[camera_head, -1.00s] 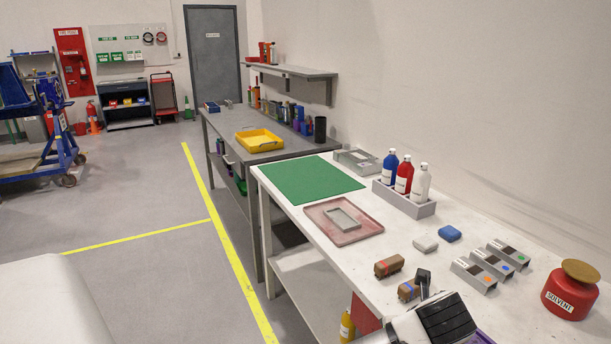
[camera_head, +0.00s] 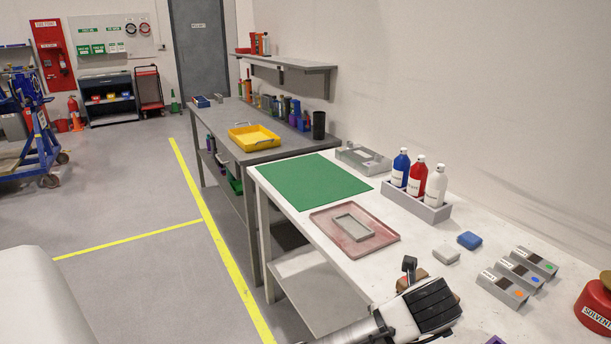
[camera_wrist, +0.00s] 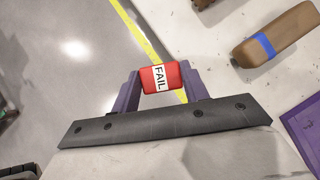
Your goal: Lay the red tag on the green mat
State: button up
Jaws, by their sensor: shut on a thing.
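The red tag (camera_wrist: 158,77), with a white FAIL label, is between the two purple fingers of my gripper (camera_wrist: 160,80) in the wrist view. My gripper is shut on it. In the head view my arm's end is at the lower middle, over the near part of the white table, and the tag is hidden there. The green mat (camera_head: 313,187) lies flat and bare on the far end of the white table, well beyond my gripper.
A pinkish tray (camera_head: 380,234) with a grey frame lies between my arm and the mat. A bottle rack (camera_head: 430,213) and a grey fixture (camera_head: 352,155) stand right of the mat. A brown block with a blue band (camera_wrist: 272,35) is close to my gripper.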

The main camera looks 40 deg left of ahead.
aim_at(304, 178)
jog(key=i+j, duration=0.1)
jog(key=j, duration=0.7)
jog(key=i+j, duration=0.15)
jog(key=j, duration=0.25)
